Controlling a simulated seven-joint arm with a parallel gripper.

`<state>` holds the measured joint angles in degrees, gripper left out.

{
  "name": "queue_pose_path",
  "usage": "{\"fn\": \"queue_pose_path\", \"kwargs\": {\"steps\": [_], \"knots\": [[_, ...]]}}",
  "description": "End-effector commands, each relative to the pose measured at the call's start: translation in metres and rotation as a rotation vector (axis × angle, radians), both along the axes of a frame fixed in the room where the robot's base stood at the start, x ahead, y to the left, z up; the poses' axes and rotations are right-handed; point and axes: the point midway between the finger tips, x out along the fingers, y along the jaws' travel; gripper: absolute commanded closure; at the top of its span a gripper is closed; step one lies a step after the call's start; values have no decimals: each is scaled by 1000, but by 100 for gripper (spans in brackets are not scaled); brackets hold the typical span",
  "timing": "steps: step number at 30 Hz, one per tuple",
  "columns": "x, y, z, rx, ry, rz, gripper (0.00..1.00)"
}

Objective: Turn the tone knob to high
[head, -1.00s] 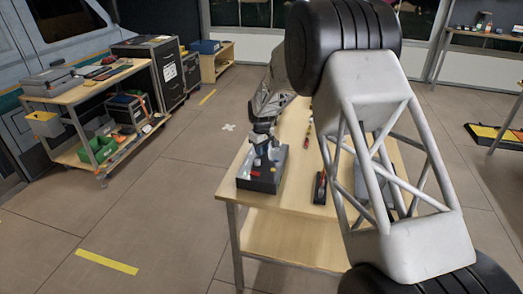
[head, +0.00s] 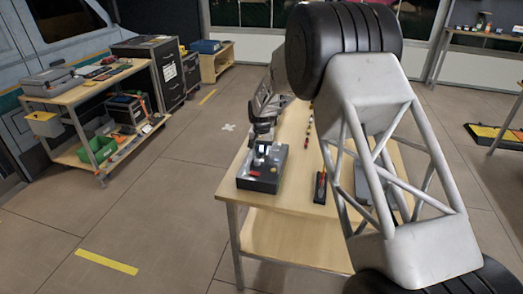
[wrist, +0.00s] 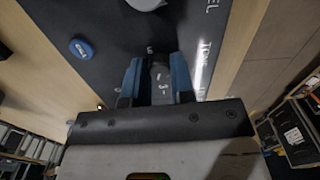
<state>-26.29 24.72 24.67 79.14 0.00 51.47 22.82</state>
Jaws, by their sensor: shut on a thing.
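The dark control box (head: 262,180) sits on the near left end of the wooden table. My gripper (head: 262,143) is over its top, pointing down. In the wrist view, the gripper's two blue-padded fingers (wrist: 157,82) are shut on a grey knob, the tone knob (wrist: 161,88), beside the white lettering "TONE" on the dark panel (wrist: 110,25). The knob has small pale marks on it. Its pointer direction and the high mark cannot be made out.
A round blue button (wrist: 81,48) and a pale knob (wrist: 147,3) are on the same panel. A small black holder with a red item (head: 320,187) stands right of the box. My arm hides much of the table's right side.

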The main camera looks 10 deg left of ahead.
Motion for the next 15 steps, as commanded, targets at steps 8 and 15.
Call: {"fn": "queue_pose_path", "kwargs": {"steps": [8,15], "knots": [[0,0,1,0,-1,-163,100],[0,0,1,0,-1,-220,100]]}}
